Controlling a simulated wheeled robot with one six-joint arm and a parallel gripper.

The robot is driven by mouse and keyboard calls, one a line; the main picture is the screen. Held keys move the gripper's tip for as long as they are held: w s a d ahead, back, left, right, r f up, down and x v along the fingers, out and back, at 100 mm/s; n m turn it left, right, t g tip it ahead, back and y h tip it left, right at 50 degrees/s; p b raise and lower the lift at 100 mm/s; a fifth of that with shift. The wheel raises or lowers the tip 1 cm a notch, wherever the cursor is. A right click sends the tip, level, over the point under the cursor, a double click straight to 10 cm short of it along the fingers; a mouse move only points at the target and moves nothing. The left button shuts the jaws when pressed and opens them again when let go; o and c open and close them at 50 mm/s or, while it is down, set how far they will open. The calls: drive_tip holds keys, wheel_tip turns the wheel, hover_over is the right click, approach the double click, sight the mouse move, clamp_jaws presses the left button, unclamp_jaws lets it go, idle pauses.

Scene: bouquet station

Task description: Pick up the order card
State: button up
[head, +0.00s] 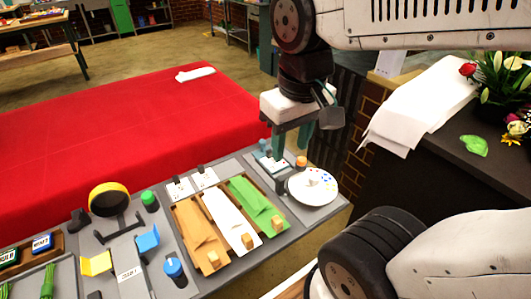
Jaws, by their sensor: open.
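Several small white cards stand in dark clips along the back of the grey station. Two cards, a left one (180,189) and a right one (205,178), are side by side behind the paper trays. Another card (270,163) with a teal edge lies just below my gripper. I cannot tell from the print which is the order card. My gripper (292,145) is open, its teal fingers pointing down over the back right of the station. It looks empty. I cannot tell whether a finger touches the card below.
A wooden tray (178,215) holds brown, white and green paper sheets. A white round dish (313,188) stands right of it. A red-covered table (110,120) lies behind.

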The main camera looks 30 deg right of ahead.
drive_tip(key=w+d+f, duration=0.3)
drive_tip(key=w, duration=0.3)
drive_tip(key=w+d+f, duration=0.2)
drive_tip(key=w, duration=0.5)
drive_tip(key=g, duration=0.1)
hover_over(270, 151)
drive_tip(key=s, duration=0.1)
wheel_tip(270, 151, down, 8)
drive_tip(key=f, duration=0.7)
drive_tip(key=shift+w+f, duration=0.4)
clamp_jaws()
